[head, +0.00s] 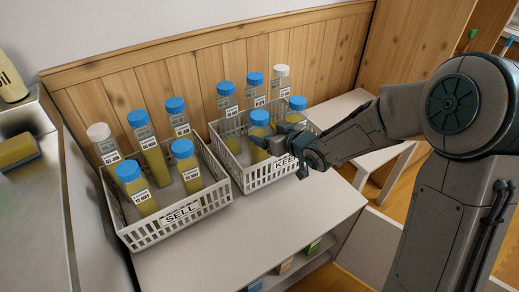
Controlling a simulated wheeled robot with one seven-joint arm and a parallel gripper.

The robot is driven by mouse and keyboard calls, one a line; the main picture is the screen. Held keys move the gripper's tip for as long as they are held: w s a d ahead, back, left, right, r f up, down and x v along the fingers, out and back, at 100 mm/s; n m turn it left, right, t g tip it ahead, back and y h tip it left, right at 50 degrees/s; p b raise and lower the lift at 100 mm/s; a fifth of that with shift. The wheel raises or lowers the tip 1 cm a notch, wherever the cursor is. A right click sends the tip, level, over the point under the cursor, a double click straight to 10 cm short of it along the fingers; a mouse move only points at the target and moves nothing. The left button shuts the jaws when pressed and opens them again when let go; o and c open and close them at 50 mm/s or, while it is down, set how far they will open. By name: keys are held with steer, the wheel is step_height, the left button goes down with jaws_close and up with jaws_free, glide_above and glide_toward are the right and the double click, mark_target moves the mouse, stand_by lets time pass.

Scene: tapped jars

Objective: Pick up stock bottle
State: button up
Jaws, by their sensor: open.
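Bottles with yellowish contents and white labels stand in two white crates; I cannot tell which one is the stock bottle. The SELL crate (180,221) holds several, including a front blue-capped bottle (138,190) and a white-capped one (103,143). The KEEP crate (262,182) also holds several. My gripper (268,140) is open at the KEEP crate, right beside its front blue-capped bottle (259,121). The gripper hides part of that bottle and of the crate's inside. I cannot tell whether the fingers touch the bottle.
The crates stand side by side on a pale counter (240,228), with free room in front. A wooden panel wall (190,65) rises close behind. At the left are a grey surface with a yellow sponge (17,149) and a jar (10,82). Small items sit on a shelf below.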

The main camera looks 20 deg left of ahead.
steer(key=x, duration=0.2)
steer(key=b+x, duration=0.1)
steer(key=x, duration=0.1)
steer(key=shift+s+a+f, duration=0.2)
steer(key=shift+s, duration=0.05)
steer(key=shift+w+a+f, duration=0.1)
steer(key=shift+w+a, duration=0.2)
steer(key=shift+a, duration=0.05)
jaws_close()
